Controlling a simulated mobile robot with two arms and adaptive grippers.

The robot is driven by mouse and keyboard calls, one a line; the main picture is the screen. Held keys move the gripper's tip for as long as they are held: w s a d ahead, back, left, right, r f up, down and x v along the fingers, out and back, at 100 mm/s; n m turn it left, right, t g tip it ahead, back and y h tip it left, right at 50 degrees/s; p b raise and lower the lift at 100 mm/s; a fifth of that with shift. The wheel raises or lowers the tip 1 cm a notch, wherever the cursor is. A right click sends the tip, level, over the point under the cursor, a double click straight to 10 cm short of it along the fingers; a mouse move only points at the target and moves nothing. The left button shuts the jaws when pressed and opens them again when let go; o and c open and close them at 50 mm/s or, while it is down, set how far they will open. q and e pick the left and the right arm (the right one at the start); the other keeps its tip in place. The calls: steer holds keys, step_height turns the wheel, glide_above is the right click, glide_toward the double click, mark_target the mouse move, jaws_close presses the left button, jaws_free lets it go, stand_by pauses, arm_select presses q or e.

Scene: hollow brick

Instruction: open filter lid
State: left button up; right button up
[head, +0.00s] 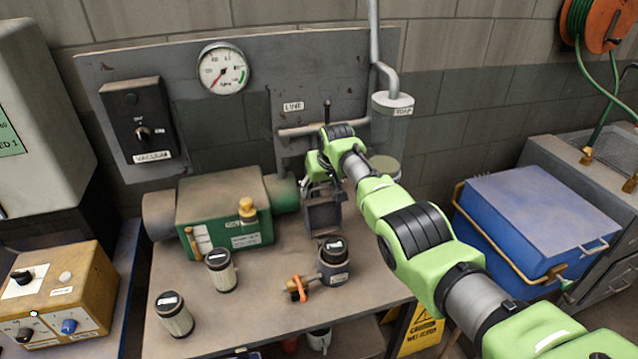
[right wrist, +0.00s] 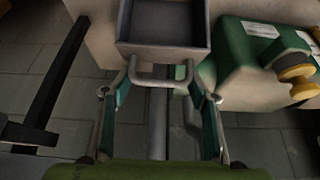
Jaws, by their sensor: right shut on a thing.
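My right gripper (head: 318,180) is at the back of the bench. It is shut on the bar handle (right wrist: 160,82) of a grey, hollow square part (right wrist: 166,46), with a finger at each end of the bar. In the head view this grey part (head: 323,215) stands just below the gripper, and the gripper and wrist hide its upper end. I cannot tell for sure whether it is the filter lid. A small grey canister (head: 334,268) with a black top and an orange valve handle (head: 298,288) stands in front of it. My left gripper is not in view.
The green pump (head: 225,215) with a yellow knob lies left of the gripper. Two dark-topped cylinders (head: 221,272) (head: 174,316) stand at the bench's front left. A grey pipe (head: 325,127) runs along the back panel. A blue box (head: 530,220) is at the right.

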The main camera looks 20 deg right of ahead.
steer(key=shift+s+f, duration=0.25)
steer(key=shift+f, duration=0.1)
steer(key=o, duration=1.6)
steer(key=shift+r, duration=0.15)
steer(key=shift+r, duration=0.1)
steer(key=shift+s+r, duration=0.2)
steer(key=shift+r, duration=0.45)
steer(key=v, duration=1)
steer(key=shift+s+r, duration=0.2)
steer(key=shift+r, duration=0.05)
